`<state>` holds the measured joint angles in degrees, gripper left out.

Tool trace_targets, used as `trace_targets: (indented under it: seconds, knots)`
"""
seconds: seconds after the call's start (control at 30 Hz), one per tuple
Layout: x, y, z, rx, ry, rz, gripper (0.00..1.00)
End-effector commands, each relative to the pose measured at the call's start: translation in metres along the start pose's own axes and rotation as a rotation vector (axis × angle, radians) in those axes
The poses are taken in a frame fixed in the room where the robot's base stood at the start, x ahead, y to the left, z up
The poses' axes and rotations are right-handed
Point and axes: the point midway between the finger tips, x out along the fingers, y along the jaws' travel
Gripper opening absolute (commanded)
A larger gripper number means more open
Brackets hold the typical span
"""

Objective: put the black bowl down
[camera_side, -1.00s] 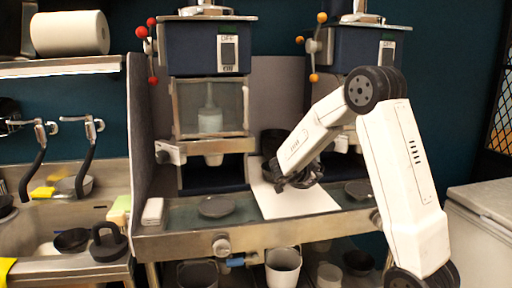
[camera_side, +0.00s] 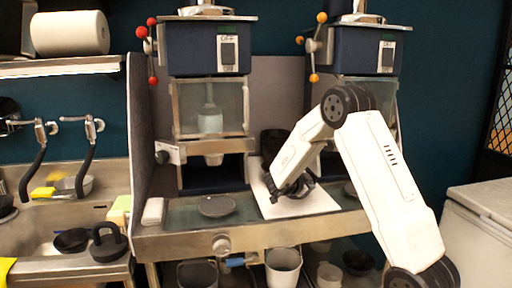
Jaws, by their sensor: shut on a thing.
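My gripper (camera_side: 288,190) is low over the white board (camera_side: 318,203) on the counter, in front of the right machine. It is shut on a dark thing, the black bowl (camera_side: 304,185). Bowl and fingers are both black and merge, so the bowl's outline is hard to make out. The bowl is at or just above the board; I cannot tell whether it touches.
A dark container (camera_side: 272,142) stands behind my arm. A dark round disc (camera_side: 217,206) lies on the counter to the left, with another partly hidden by my arm. The left machine (camera_side: 208,110) stands behind. Cups (camera_side: 283,266) sit on the shelf below.

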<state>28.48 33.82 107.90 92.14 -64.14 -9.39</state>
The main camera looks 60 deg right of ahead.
Motion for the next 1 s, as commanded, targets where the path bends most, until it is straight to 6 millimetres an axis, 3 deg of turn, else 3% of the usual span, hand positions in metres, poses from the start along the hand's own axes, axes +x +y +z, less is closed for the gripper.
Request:
trace_targets:
  seconds: [0.2,0.57,0.6,0.67,0.7,1.0]
  knots:
    - [0.006,0.008,0.013,0.002,0.001,-0.001,0.0]
    - [0.007,0.009,0.015,0.002,0.001,-0.001,0.0]
    - [0.007,0.009,0.015,0.001,0.0,-0.001,0.19]
    - [0.007,0.009,0.015,0.0,0.0,-0.001,0.38]
    - [0.007,0.009,0.015,0.0,0.0,-0.001,0.42]
    - [0.006,0.009,0.015,0.001,0.0,-0.001,0.42]
